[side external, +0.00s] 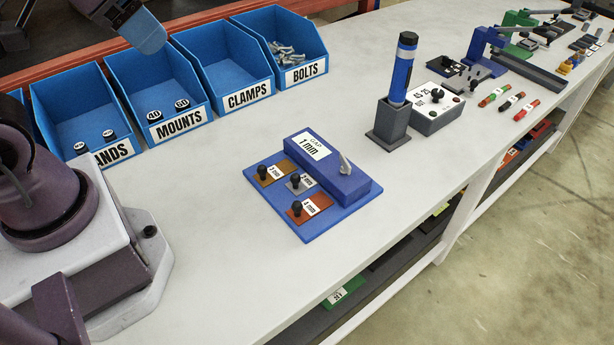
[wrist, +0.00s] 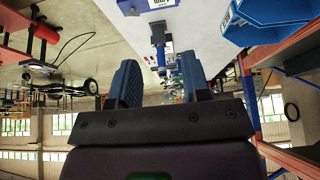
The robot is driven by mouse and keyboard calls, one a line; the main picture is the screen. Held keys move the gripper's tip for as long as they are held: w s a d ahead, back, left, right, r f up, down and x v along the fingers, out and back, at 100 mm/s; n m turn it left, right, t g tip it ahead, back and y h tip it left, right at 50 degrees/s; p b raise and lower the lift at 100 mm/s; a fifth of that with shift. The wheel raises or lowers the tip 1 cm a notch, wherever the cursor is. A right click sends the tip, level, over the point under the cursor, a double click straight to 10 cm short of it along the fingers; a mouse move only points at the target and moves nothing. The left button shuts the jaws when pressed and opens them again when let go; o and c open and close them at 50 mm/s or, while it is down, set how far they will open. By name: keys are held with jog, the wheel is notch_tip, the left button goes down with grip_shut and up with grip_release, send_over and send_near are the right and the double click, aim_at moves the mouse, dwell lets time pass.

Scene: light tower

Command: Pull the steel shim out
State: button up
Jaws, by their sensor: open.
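The steel shim is a small grey plate (side external: 300,184) with a black knob and a white label. It lies in the middle of three shims on a blue base (side external: 331,220), against a blue block (side external: 327,166) labelled "GAP 1 mm". A brown shim (side external: 277,173) lies beyond it and a red-brown shim (side external: 308,210) nearer. A silver lever (side external: 345,164) stands on the block. My gripper (wrist: 160,75) shows in the wrist view with its two blue fingers wide apart and nothing between them. It is away from the shim. The steel shim cannot be made out in the wrist view.
Blue bins (side external: 226,60) line the back, one holding bolts. Right of the base stand a dark holder (side external: 388,128) with a blue cylinder (side external: 403,70) and a grey control box (side external: 435,107). The bench (side external: 240,260) in front of the base is clear.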

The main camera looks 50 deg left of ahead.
jog(key=m+g, duration=0.6)
jog(key=m, duration=1.2)
send_over(295, 175)
notch_tip(295, 175, down, 19)
notch_tip(295, 175, down, 13)
jog(key=shift+r, duration=0.2)
